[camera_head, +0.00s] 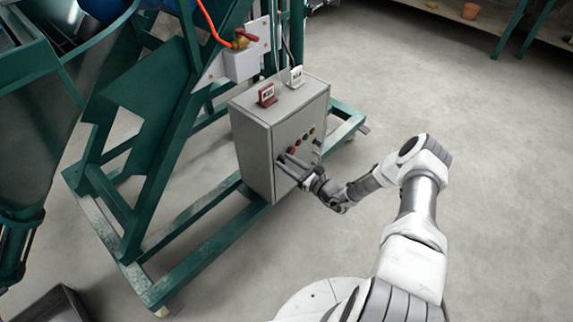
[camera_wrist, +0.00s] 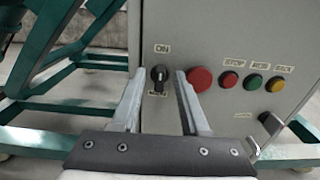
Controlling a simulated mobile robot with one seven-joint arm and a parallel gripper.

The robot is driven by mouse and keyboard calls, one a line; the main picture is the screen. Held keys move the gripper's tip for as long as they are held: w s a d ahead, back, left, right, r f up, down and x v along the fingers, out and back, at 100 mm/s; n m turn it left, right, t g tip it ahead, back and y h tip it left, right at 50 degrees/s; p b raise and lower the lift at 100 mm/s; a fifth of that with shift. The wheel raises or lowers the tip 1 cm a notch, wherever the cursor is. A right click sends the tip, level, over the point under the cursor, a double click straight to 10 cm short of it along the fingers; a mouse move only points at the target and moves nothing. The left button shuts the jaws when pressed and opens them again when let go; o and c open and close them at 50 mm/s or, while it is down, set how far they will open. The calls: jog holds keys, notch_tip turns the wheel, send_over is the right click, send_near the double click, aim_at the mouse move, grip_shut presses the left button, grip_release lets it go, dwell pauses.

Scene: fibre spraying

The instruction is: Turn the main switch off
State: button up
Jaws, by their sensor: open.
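The main switch (camera_wrist: 159,74) is a black rotary knob on the front of the grey control box, with an "ON" label above it and another label below it. My gripper (camera_wrist: 158,82) is open in the wrist view, with one finger on each side of the knob. I cannot tell whether the fingers touch it. In the head view my gripper (camera_head: 284,163) is at the front face of the control box (camera_head: 257,155). The knob is hidden there by the fingers.
Right of the knob are a large red button (camera_wrist: 200,79) and smaller red (camera_wrist: 229,80), green (camera_wrist: 254,82) and yellow (camera_wrist: 275,84) buttons. Another black knob (camera_wrist: 271,122) sits lower right. A green steel frame (camera_head: 205,232) surrounds the box. The floor at right is clear.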

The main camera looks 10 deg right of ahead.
jog(key=shift+w+a, duration=0.15)
jog(key=shift+w, duration=0.05)
grip_shut()
